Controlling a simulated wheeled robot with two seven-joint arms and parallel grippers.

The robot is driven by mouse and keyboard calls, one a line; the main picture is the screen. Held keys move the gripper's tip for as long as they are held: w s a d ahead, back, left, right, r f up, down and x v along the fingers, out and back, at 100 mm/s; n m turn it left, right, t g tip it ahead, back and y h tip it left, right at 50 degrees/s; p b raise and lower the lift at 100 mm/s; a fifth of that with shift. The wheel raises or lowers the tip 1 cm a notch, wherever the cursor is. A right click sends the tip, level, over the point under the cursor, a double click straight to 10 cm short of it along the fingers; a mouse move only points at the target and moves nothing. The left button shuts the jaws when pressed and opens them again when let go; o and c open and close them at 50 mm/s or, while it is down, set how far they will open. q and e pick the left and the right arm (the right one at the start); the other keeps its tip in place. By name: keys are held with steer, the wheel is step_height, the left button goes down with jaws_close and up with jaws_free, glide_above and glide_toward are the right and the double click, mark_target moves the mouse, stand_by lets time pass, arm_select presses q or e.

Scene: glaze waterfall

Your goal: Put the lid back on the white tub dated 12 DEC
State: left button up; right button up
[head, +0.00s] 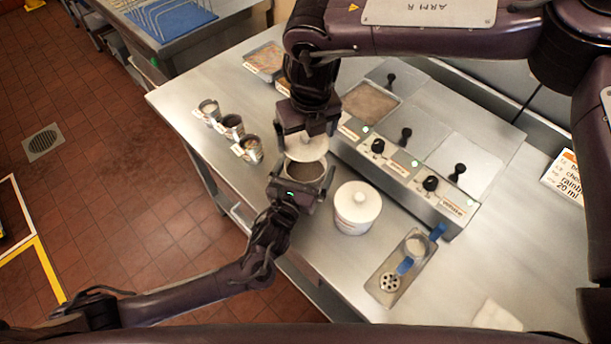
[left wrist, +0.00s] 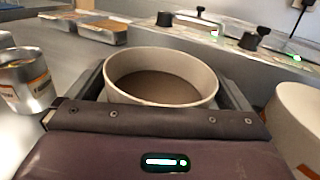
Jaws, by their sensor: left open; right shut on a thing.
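An open white tub (head: 304,172) with grey-brown contents stands on the steel table; it also shows in the left wrist view (left wrist: 161,100). My left gripper (head: 300,183) is open, with one finger on each side of this tub; I cannot tell whether they touch it. My right gripper (head: 305,132) is shut on a round white lid (head: 306,149). The lid is just above and behind the open tub, partly covering its far rim in the head view. A second white tub (head: 355,210), with its lid on, stands to the right. I cannot read a date on either tub.
Several small labelled cans (head: 231,125) stand at the left. A row of lidded wells with black knobs (head: 430,183) runs behind the tubs. A metal tray (head: 402,270) with blue-handled tools lies at the right front. The table's front edge is close to the open tub.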

arm_select(q)
steer(key=c, duration=1.3)
arm_select(e)
steer(key=shift+f, duration=2.45)
steer(key=shift+f, duration=0.9)
steer(key=shift+f, duration=0.65)
steer(key=o, duration=0.7)
steer(key=shift+r, duration=0.1)
